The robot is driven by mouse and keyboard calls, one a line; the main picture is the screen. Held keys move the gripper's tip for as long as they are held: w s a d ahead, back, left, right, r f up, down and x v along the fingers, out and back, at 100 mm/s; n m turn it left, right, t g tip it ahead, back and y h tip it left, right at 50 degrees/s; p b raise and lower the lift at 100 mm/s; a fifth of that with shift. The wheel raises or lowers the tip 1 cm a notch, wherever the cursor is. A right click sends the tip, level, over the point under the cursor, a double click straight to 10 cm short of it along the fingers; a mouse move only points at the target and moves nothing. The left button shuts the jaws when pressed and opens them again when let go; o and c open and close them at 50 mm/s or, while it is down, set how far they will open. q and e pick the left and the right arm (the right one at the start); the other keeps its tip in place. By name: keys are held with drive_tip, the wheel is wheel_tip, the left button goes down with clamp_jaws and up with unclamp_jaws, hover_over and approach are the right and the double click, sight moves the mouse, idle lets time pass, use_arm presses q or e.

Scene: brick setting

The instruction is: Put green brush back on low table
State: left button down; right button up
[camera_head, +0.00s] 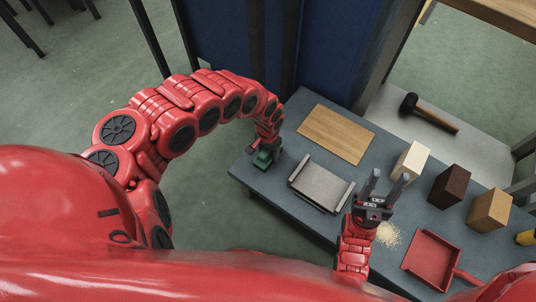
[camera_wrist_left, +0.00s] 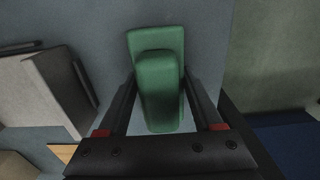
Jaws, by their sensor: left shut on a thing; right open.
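The green brush (camera_head: 262,160) is at the left end of the low table (camera_head: 300,228). My left gripper (camera_head: 267,150) is shut on it from above. In the left wrist view the green brush (camera_wrist_left: 158,85) sits between the two fingers of my left gripper (camera_wrist_left: 160,100), with the grey tabletop (camera_wrist_left: 210,30) around it. I cannot tell whether the brush touches the tabletop. My right gripper (camera_head: 387,186) is open and empty above the table, between the grey tray and the blocks.
A grey tray (camera_head: 320,185) and wooden board (camera_head: 336,134) lie right of the brush. Cream (camera_head: 411,160), dark brown (camera_head: 450,187) and tan (camera_head: 489,210) blocks stand further right. A red dustpan (camera_head: 432,260) and crumbs (camera_head: 388,235) are near the front. A mallet (camera_head: 428,113) lies behind.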

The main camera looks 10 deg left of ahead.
use_arm(q)
drive_tip(key=shift+c, duration=0.2)
unclamp_jaws()
wheel_tip(320, 180, up, 11)
drive_tip(key=p, duration=0.7)
drive_tip(key=shift+a, duration=0.1)
drive_tip(key=shift+s+r+p, duration=0.1)
drive_tip(key=shift+r+p, duration=0.5)
drive_tip(key=shift+p, duration=0.1)
